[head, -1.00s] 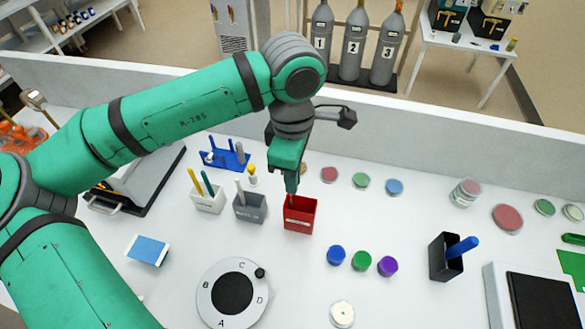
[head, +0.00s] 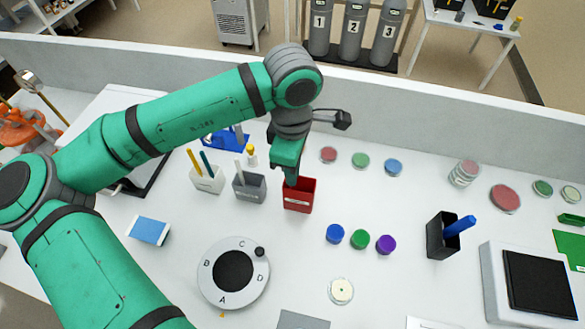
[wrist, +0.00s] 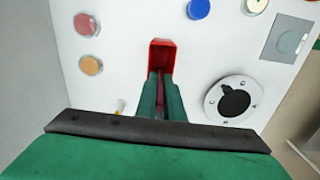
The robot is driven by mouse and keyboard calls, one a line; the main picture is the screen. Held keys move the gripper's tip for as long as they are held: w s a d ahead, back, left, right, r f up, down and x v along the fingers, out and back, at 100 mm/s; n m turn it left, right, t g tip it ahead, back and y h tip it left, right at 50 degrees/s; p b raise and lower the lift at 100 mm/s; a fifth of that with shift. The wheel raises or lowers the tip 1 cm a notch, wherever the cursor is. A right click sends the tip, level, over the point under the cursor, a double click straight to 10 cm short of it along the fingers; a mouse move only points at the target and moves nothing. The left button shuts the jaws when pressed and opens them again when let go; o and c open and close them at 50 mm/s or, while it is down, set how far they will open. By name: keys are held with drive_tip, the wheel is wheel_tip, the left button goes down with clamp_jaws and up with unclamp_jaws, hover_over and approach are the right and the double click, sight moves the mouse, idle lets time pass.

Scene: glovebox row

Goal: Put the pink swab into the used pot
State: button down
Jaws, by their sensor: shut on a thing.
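My gripper (head: 290,182) points down at the red pot (head: 299,198), its fingertips at the pot's left rim. In the wrist view my gripper (wrist: 160,82) is shut on a thin pinkish-red stick, the pink swab (wrist: 160,86). The swab runs between the fingers towards the opening of the red pot (wrist: 162,47). How deep its lower end sits is hidden. The pot's label is too small to read, so I cannot confirm that it is the used pot.
A grey pot (head: 250,190) with a pale stick stands just left of the red pot. A white pot (head: 207,181) with yellow and teal sticks is further left. Blue (head: 335,233), green (head: 361,239) and purple (head: 386,244) caps lie at front right. A round dial (head: 213,292) is in front.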

drive_tip(key=shift+f, duration=0.5)
idle(0.4)
idle(0.3)
drive_tip(key=c, duration=1.8)
unclamp_jaws()
drive_tip(key=shift+r, duration=0.1)
drive_tip(key=shift+r, duration=4.4)
